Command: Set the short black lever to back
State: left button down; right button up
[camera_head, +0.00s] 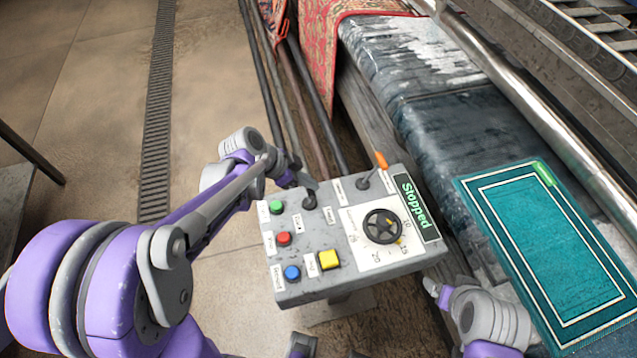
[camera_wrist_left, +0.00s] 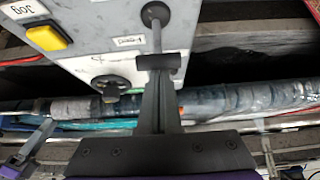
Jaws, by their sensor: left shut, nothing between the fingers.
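A grey control box (camera_head: 335,275) stands in the middle of the head view. The short black lever (camera_head: 309,201) rises from its upper left part, near the green button. In the left wrist view the lever's dark round base and thin shaft (camera_wrist_left: 156,36) show at the top, and the shaft runs down to my fingertips. My left gripper (camera_head: 302,181) is shut and empty, right beside the lever's top. Its closed fingers (camera_wrist_left: 158,64) cover the lever's end in the wrist view, so I cannot tell whether they touch. My right gripper is not clearly visible; only right arm links show.
The box also carries an orange-tipped lever (camera_head: 380,161), a black dial (camera_head: 383,227), a yellow button (camera_head: 328,260), red and blue buttons, and a screen (camera_head: 417,207) reading "Stopped". A teal rug (camera_head: 545,245) lies on the machine at right. Open floor lies left.

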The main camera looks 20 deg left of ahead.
pick_arm(q)
jog(key=s+a+t+h+b, duration=0.1)
jog(key=a+h+b, duration=0.1)
jog(key=shift+s+a+f+t+h, duration=0.3)
jog(key=shift+s+t+h, duration=0.1)
jog(key=shift+s+a+b, duration=0.2)
jog(key=shift+a+b, duration=0.05)
jog(key=shift+b, duration=0.15)
pick_arm(e)
jog(key=f, duration=0.2)
jog(key=s+f, duration=0.1)
jog(key=f, duration=0.1)
pick_arm(q)
jog(key=shift+a+f, duration=0.1)
jog(key=r, duration=0.1)
jog(key=w+d+r+p, duration=0.1)
jog(key=d+r+p, duration=0.1)
jog(key=shift+w+d+r, duration=0.15)
jog(key=shift+w+d, duration=0.1)
jog(key=shift+w, duration=0.1)
jog(key=f+v, duration=0.1)
jog(key=v, duration=0.8)
jog(key=shift+s+a+r, duration=0.15)
jog(key=shift+s+a, duration=0.25)
jog(key=shift+a, duration=0.05)
pick_arm(e)
notch_tip(320, 180, up, 2)
jog(key=shift+s+d+r, duration=0.1)
jog(key=shift+s+r, duration=0.05)
jog(key=shift+r, duration=0.05)
